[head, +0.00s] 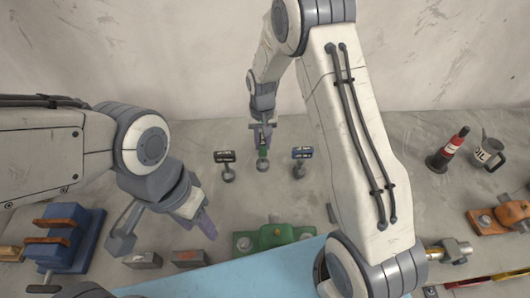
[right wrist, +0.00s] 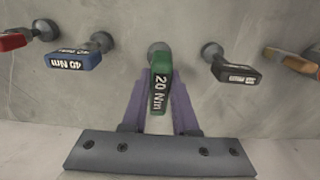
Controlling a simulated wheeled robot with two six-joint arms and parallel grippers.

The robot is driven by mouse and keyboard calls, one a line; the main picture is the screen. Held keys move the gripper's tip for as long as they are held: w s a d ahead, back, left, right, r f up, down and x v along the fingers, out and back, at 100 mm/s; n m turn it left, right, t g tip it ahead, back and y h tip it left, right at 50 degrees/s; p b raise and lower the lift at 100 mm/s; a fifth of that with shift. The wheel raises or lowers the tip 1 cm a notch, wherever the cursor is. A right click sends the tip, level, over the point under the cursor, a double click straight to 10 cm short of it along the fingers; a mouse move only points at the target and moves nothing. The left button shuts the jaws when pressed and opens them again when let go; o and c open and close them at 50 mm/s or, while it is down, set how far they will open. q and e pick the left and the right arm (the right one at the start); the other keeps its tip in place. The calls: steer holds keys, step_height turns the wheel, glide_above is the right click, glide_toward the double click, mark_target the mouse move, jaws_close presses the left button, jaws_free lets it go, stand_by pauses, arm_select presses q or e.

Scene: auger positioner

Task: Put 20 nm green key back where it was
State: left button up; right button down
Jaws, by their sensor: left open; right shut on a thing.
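The green key (right wrist: 160,88), marked 20 Nm, is between the purple fingers of my right gripper (right wrist: 157,108). In the head view the right gripper (head: 263,130) reaches the back of the table, with the green key (head: 263,152) below it. The key's round grey end (right wrist: 158,48) is at the table surface; I cannot tell whether it is seated. The key lies in a row between a blue key (head: 302,153), marked 40 Nm, and a black key (head: 224,157). My left gripper (head: 207,226) is open and empty, above the table at the left.
A green fixture (head: 275,236) stands nearer me. A blue clamp (head: 66,235) is at left.

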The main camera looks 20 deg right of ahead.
mark_target(264, 163)
steer(key=shift+d+f, duration=0.25)
steer(key=shift+f, duration=0.1)
step_height(264, 163, down, 3)
steer(key=shift+f+p, duration=0.15)
steer(key=shift+p, duration=0.65)
steer(key=shift+f, duration=0.45)
steer(key=shift+f, duration=0.1)
steer(key=c, duration=1.1)
jaws_free()
steer(key=shift+f, duration=0.1)
steer(key=o, duration=0.4)
steer(key=shift+s, duration=0.1)
